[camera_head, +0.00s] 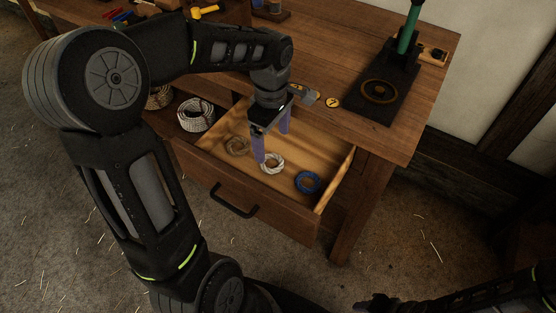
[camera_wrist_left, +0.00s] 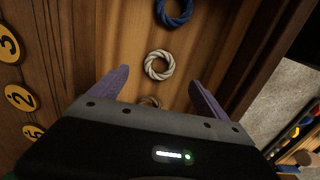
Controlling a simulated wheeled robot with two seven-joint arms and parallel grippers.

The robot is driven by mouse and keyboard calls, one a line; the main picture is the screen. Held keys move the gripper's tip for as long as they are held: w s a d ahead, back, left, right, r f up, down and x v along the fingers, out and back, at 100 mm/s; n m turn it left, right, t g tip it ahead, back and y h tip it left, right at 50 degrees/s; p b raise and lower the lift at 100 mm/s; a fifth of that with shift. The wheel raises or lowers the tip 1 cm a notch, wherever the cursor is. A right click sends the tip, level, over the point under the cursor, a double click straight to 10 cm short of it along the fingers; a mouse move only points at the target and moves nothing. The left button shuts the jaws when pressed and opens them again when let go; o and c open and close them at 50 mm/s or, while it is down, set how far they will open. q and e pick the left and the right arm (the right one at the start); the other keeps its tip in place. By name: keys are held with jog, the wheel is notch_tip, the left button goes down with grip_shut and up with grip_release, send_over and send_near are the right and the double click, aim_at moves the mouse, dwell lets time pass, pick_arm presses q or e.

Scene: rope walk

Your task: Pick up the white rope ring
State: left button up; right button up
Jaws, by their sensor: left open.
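The white rope ring (camera_head: 272,163) lies on the wooden floor of an open drawer (camera_head: 300,205), between a tan ring (camera_head: 237,146) and a blue ring (camera_head: 308,182). It also shows in the left wrist view (camera_wrist_left: 158,65), lying flat ahead of the fingertips and between their lines. My left gripper (camera_head: 272,146) is open with purple fingers, over the drawer, close to the white ring. In the left wrist view the open fingers (camera_wrist_left: 158,78) hold nothing, and the tan ring (camera_wrist_left: 150,101) is partly hidden by the gripper body. My right gripper is not clearly in view.
The drawer walls surround the rings, with a dark handle (camera_head: 234,203) on its front. The bench top (camera_head: 330,60) above carries a dark stand with a green post (camera_head: 408,30) and yellow numbered discs (camera_head: 333,103). A coil of pale rope (camera_head: 196,115) sits left of the drawer.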

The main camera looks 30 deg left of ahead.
aim_at(272, 165)
pick_arm(q)
jog(key=shift+s+r, duration=0.1)
jog(key=shift+s, duration=0.05)
jog(key=shift+f, duration=1.3)
jog(key=shift+a+f, duration=0.15)
jog(key=shift+f, duration=2.5)
jog(key=c, duration=1.4)
